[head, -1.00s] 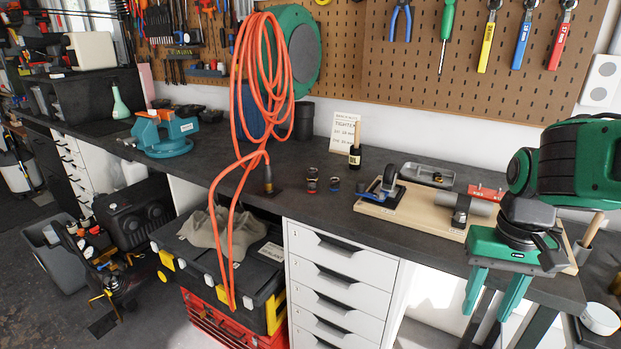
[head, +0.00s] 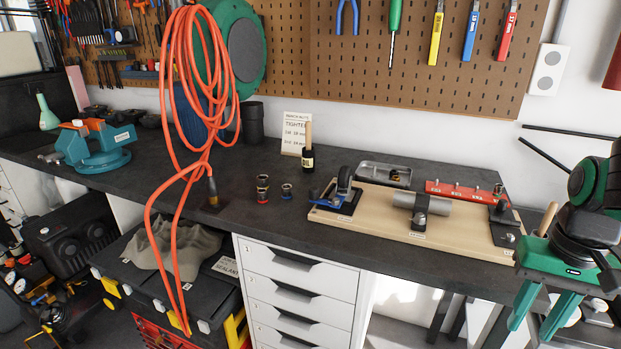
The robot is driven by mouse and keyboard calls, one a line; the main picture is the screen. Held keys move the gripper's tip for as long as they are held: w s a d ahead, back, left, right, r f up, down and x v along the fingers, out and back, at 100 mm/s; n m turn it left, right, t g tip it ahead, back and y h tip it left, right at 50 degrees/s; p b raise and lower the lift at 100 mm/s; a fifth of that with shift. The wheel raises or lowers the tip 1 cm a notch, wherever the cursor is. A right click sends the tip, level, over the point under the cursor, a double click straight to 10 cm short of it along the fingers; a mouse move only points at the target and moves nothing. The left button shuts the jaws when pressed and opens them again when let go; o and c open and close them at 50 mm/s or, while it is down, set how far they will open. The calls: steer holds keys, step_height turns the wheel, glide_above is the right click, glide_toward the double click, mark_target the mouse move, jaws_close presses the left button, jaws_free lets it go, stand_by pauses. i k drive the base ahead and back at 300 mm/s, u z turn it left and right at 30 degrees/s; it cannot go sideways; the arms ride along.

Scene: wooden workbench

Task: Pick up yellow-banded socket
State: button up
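Two small groups of dark sockets stand on the bench, left of the wooden board. One has a red band (head: 262,189) and the other a blue band (head: 287,190). I cannot make out a yellow band on any socket at this size. My gripper (head: 531,334) hangs at the lower right, in front of the bench's front edge, with its two green fingers pointing down and apart. Nothing shows between them. It is far to the right of the sockets.
The wooden board (head: 385,229) carries a blue-based clamp (head: 338,196) and a grey cylinder (head: 430,203). An orange hose (head: 176,90) hangs left of the sockets.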

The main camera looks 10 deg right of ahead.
mark_target(262, 180)
steer(key=z, duration=2.3)
steer(key=k, duration=1.4)
steer(key=u, duration=2.1)
steer(key=i, duration=1)
steer(key=u, duration=0.05)
